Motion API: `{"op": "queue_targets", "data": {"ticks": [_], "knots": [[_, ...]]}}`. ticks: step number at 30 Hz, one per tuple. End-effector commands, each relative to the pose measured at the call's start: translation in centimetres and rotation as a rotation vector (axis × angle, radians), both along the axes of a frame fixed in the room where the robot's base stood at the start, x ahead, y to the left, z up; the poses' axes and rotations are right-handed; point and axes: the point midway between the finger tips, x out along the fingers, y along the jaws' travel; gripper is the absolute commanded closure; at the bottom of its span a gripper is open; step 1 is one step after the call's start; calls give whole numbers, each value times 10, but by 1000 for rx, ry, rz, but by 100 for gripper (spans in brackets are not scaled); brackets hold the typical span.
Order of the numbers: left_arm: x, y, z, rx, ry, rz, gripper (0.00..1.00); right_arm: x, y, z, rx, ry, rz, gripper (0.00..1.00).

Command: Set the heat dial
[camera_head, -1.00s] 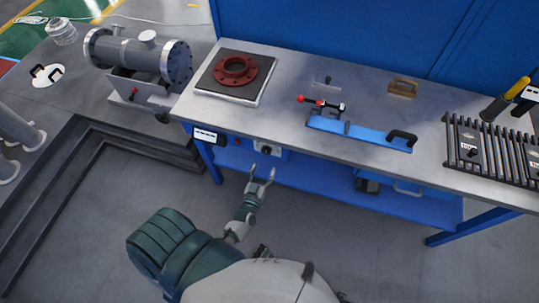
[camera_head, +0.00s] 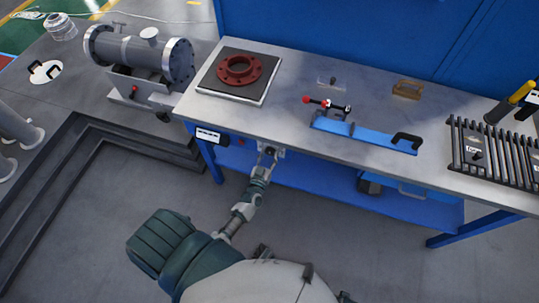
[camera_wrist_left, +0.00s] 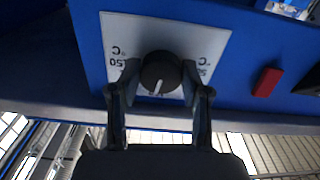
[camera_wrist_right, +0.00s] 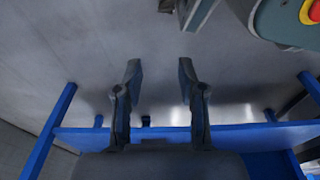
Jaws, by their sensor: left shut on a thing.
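The heat dial (camera_wrist_left: 161,72) is a round black knob with a white pointer line, on a white plate (camera_wrist_left: 120,30) with temperature marks in °C. My left gripper (camera_wrist_left: 160,88) has its two fingers on either side of the dial and is shut on it. In the head view my left gripper (camera_head: 267,156) reaches the blue front panel under the table edge and hides most of the dial. My right gripper (camera_wrist_right: 158,75) shows in the right wrist view with its fingers apart and nothing between them.
A red flange (camera_head: 239,70) lies on a dark heating plate (camera_head: 214,86) above the panel. A red switch (camera_wrist_left: 267,82) sits beside the dial plate. A blue fixture (camera_head: 360,135) and a black rack (camera_head: 495,160) stand farther right. A grey flanged cylinder (camera_head: 140,55) stands at left.

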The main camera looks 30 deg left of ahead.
Motion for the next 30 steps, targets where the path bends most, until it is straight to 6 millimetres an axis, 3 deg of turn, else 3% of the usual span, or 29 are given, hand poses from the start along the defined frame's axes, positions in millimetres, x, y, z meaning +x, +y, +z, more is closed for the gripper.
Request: {"op": "queue_targets", "data": {"ticks": [7, 15, 23, 24, 26, 30], "knots": [[0, 2, 2, -2, -3, 8, 91, -2, 13, 0, 19, 1, -1, 60], [1, 1, 2, -151, -38, 6, 91, -12, 5, -13, 8, 9, 1, 60], [1, 0, 2, -158, -40, 4, 91, -12, 6, -13, 9, 8, 0, 60], [1, 0, 2, -157, -40, 4, 48, -12, 6, -14, 10, 7, 1, 60], [1, -1, 2, -156, -40, 4, 33, -12, 5, -14, 9, 7, 1, 60], [1, -1, 2, -156, -40, 3, 31, -11, 5, -14, 9, 7, 1, 60]]}}
